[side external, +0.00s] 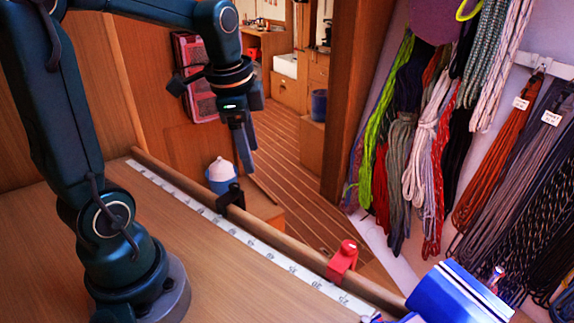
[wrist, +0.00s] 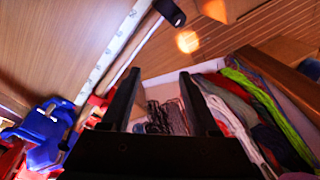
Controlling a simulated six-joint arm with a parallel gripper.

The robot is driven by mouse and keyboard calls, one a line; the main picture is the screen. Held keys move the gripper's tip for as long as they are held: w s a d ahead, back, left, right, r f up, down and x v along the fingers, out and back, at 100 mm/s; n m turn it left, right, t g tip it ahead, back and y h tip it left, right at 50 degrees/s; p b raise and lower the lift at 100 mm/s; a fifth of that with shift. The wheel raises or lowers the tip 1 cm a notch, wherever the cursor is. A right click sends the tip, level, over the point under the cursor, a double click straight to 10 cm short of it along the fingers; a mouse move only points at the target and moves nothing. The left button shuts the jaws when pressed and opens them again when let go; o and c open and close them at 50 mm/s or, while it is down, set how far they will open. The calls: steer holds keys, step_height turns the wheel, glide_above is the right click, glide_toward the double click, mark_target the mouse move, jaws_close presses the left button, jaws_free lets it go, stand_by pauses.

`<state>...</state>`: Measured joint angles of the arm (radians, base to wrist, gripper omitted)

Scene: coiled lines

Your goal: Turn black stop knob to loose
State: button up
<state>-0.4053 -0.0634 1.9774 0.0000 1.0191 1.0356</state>
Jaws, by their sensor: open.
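The black stop (side external: 231,196) sits on the wooden rail along the table's far edge, beside the white scale strip. In the wrist view a black piece on the rail (wrist: 170,12) shows at the top, partly cut off, apart from my fingers. Its knob is too small to tell how it is set. My gripper (side external: 245,165) hangs above the black stop in the side view, pointing down, with nothing held. In the wrist view my gripper's two dark fingers (wrist: 160,78) are spread apart, with no stop between them.
A red stop (side external: 342,258) sits further along the rail. A blue object (side external: 455,293) stands at the rail's near end and shows in the wrist view (wrist: 45,135). Coiled ropes (side external: 420,150) hang on the right wall. A white-and-blue container (side external: 220,178) stands behind the rail. The tabletop is clear.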

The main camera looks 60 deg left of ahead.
steer(key=n+g, duration=0.2)
glide_above(234, 185)
steer(key=shift+h, duration=0.4)
steer(key=f, duration=0.5)
steer(key=shift+w+d+f, duration=0.2)
steer(key=shift+s+a+f, duration=0.15)
steer(key=shift+s+f, duration=0.05)
steer(key=shift+f, duration=2.5)
steer(key=shift+c, duration=0.3)
jaws_close()
